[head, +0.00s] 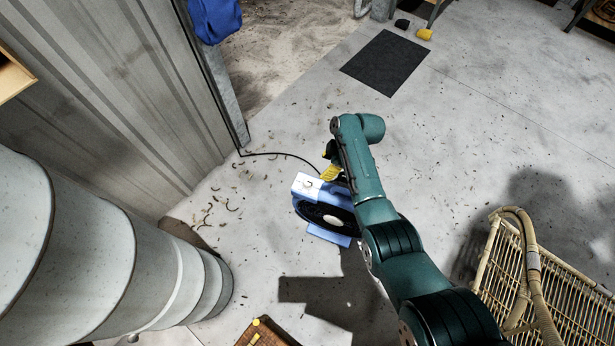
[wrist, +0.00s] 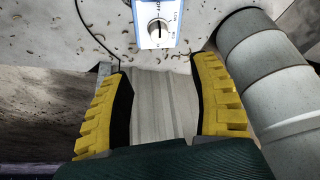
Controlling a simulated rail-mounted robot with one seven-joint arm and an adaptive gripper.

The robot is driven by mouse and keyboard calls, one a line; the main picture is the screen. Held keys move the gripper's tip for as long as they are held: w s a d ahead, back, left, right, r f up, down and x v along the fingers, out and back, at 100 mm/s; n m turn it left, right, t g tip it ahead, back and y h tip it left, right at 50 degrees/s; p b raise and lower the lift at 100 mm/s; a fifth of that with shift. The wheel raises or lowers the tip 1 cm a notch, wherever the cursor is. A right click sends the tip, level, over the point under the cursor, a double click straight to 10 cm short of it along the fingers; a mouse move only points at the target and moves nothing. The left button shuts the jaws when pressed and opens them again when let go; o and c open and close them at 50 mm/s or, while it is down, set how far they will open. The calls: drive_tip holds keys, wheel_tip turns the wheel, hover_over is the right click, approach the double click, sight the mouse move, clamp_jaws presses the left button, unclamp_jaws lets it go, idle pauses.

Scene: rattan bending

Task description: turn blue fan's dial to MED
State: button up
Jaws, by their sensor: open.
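The blue fan (head: 327,238) stands on the concrete floor, with a pale control panel on its top. In the wrist view the panel (wrist: 144,38) shows at the top edge, with a round dial (wrist: 157,29) on it. The dial has a dark line running about up and down the picture. My gripper (head: 329,172) is beside the fan's top in the head view, partly hidden by my arm. In the wrist view my gripper (wrist: 160,64) is open and empty, its yellow fingers spread apart and the dial beyond their tips.
A black cord (head: 275,154) runs from the fan to the wall corner. A large grey ribbed duct (head: 150,265) is at lower left, a rattan chair (head: 540,285) at lower right. A dark mat (head: 385,62) lies farther back. Floor right of my arm is mostly clear.

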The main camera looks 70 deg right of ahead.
sight(308, 182)
drive_tip(key=b+x, duration=1.2)
drive_tip(key=x, duration=0.4)
drive_tip(key=shift+w+r, duration=0.15)
drive_tip(key=shift+w, duration=0.05)
clamp_jaws()
